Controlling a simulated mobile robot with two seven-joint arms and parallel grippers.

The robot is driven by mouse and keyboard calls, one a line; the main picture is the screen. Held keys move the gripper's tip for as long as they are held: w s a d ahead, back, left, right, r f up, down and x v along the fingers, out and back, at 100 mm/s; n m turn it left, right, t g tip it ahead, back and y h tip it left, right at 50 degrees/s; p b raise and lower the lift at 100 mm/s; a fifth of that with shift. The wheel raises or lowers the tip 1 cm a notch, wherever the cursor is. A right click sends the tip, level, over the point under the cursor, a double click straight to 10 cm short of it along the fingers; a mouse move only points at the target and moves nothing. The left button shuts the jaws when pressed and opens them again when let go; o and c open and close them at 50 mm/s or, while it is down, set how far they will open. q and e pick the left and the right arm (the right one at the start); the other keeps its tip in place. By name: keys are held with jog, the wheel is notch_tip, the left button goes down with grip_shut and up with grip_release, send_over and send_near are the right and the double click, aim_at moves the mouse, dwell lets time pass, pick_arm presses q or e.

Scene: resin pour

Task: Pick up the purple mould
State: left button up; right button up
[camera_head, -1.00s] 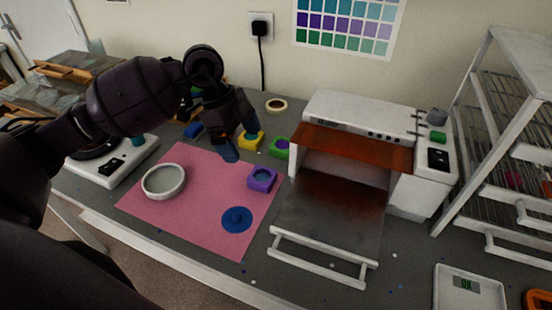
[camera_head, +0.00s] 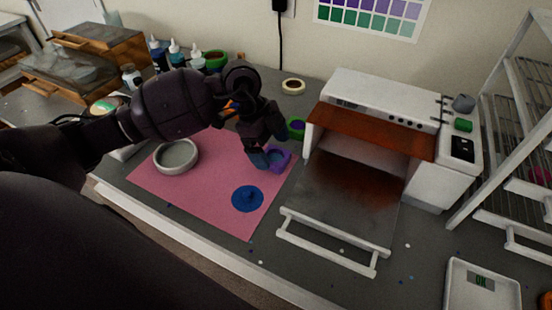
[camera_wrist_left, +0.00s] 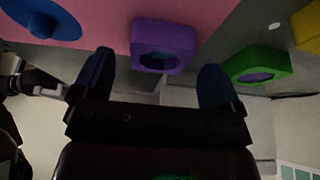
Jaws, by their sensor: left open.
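The purple mould (camera_head: 281,163) is a small block with a hollow in its top, at the right edge of the pink mat (camera_head: 215,205). My left gripper (camera_head: 267,156) is at the mould in the head view and partly covers it. In the left wrist view the fingers of my left gripper (camera_wrist_left: 155,82) are wide apart and empty. There the purple mould (camera_wrist_left: 164,36) lies ahead of the gap, roughly midway between the fingertips. I cannot tell whether a finger touches it. My right gripper is not in view.
A green mould (camera_head: 297,127) sits close behind the purple one. A blue disc (camera_head: 247,199) and a round whitish dish (camera_head: 164,161) are on the mat. An oven with its door down (camera_head: 345,200) stands just right. A yellow mould (camera_wrist_left: 308,28) shows in the wrist view.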

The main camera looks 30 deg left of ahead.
pick_arm(q)
jog(key=shift+x, duration=0.9)
jog(key=c, duration=1)
